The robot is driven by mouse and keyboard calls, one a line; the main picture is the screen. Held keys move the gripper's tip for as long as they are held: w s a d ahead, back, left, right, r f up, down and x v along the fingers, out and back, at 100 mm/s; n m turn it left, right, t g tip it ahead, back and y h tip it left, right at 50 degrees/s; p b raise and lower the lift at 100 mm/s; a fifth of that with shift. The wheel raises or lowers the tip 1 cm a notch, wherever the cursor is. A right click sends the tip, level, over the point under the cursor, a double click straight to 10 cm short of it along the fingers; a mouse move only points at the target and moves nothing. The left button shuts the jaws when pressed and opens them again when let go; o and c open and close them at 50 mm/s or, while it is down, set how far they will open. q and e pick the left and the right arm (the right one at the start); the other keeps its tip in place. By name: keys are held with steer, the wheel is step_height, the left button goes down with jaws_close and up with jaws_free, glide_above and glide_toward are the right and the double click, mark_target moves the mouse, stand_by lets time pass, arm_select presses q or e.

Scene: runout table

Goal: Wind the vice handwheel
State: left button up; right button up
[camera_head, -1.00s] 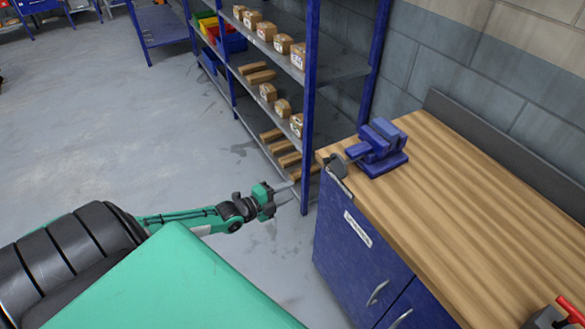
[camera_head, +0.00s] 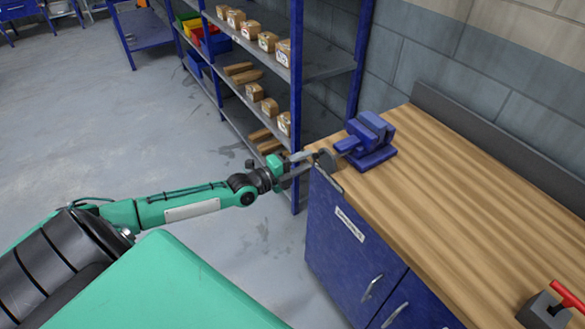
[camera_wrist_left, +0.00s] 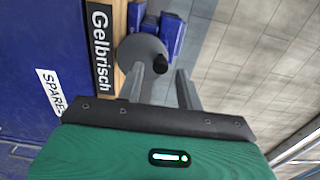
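The blue vice (camera_head: 370,143) stands on the near-left corner of the wooden bench top. Its grey handwheel (camera_head: 325,160) faces left over the bench's edge. In the left wrist view the handwheel (camera_wrist_left: 140,50) is a grey disc with a black knob (camera_wrist_left: 160,64) near its rim. My left gripper (camera_head: 300,164) is at the handwheel, coming from the left. In the left wrist view the left gripper (camera_wrist_left: 160,72) is open, and the knob shows between its two fingertips, with gaps on both sides. The vice (camera_wrist_left: 170,35) shows behind the wheel. My right gripper is out of view.
The bench (camera_head: 450,200) has a blue cabinet front (camera_head: 345,255) with handles below. A red-handled tool (camera_head: 545,308) sits at the bottom right. A blue shelf rack (camera_head: 297,100) with small boxes stands behind the left arm. The floor at left is clear.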

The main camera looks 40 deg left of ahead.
arm_select(q)
steer(key=shift+x, duration=0.9)
steer(key=m+p, duration=0.2)
steer(key=m, duration=0.2)
steer(key=shift+d+r+m, duration=0.1)
steer(key=shift+m, duration=0.3)
steer(key=m+b, duration=0.2)
steer(key=m, duration=0.6)
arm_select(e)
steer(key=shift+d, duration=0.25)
